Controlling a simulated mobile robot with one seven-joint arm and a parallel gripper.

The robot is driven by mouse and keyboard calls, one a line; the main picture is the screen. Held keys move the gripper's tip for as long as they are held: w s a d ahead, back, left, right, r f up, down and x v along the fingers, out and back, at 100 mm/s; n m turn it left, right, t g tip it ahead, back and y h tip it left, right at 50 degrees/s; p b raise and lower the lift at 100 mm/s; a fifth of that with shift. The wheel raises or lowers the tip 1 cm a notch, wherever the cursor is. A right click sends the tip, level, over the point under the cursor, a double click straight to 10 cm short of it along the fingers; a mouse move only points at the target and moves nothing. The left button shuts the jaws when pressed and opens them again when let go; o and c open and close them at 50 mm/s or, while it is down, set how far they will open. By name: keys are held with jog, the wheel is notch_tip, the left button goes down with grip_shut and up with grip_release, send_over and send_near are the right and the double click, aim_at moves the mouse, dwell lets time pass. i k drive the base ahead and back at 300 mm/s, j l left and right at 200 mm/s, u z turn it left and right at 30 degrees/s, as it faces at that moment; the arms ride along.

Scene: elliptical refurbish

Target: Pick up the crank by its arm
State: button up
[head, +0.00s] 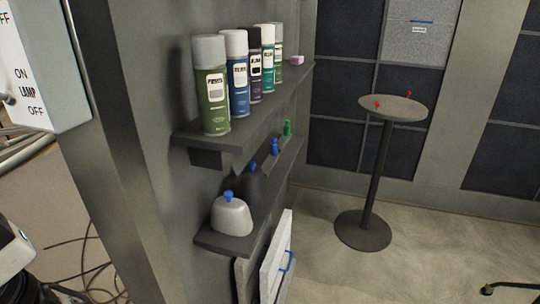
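I cannot pick out a crank for certain in the head view. Two small red pieces, one at the left front (377,104) and one at the back right (409,94), show on the round pedestal table (393,112). They are too small to tell what they are. My gripper is not in view. A grey and black part at the lower left edge may belong to my arm, but I cannot be sure.
An upper wall shelf (212,140) holds several spray cans (212,90) and a pink block (297,60). A lower shelf (228,243) holds a grey bottle (231,217) and smaller items. A switch box (40,60) is at left.

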aim_at(268, 165)
jog(key=i+l, duration=0.15)
jog(key=l, duration=0.25)
jog(key=i+l+u, duration=0.1)
jog(key=l, duration=0.25)
jog(key=i+l+u, duration=0.2)
jog(key=i+l, duration=0.15)
jog(key=l, duration=0.3)
jog(key=i+l+u, duration=0.1)
jog(key=l, duration=0.25)
jog(key=i+l+u, duration=0.15)
jog(key=i+l, duration=0.2)
jog(key=i+l+u, duration=0.15)
jog(key=i+l, duration=0.15)
jog(key=l, duration=0.25)
jog(key=i+l, duration=0.75)
jog(key=u, duration=0.15)
jog(key=k+l, duration=0.05)
